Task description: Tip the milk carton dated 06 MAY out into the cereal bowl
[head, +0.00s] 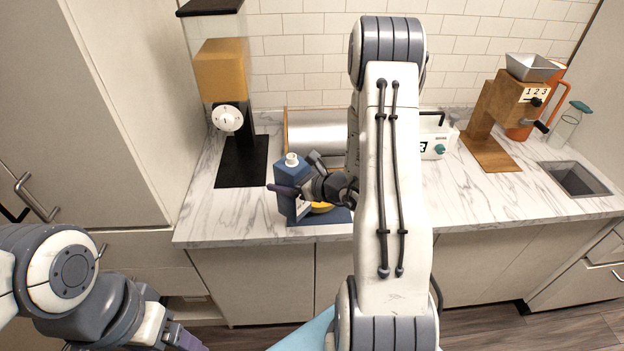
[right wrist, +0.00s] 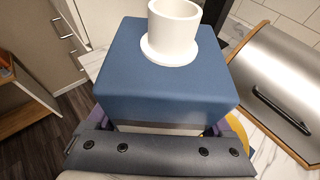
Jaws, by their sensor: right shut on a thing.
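A milk carton with a blue top and a white cap (head: 291,160) is above the front of the counter, roughly upright. Its blue top also shows in the right wrist view (right wrist: 165,85). My right gripper (head: 290,191) is shut on the carton, with a finger on either side. No date is readable on it. A yellow thing, likely the cereal bowl (head: 322,208), is just right of the carton, mostly hidden by my gripper; a yellow edge shows in the right wrist view (right wrist: 238,130). My left gripper (head: 180,341) is low at the left, cut off by the frame.
A blue mat (head: 338,216) lies under the yellow thing. A steel bread box (head: 317,130) is behind. A dispenser (head: 222,80) stands at left, a white appliance (head: 436,142) and a wooden grinder (head: 493,125) at right. Marble counter is clear near the sink (head: 575,179).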

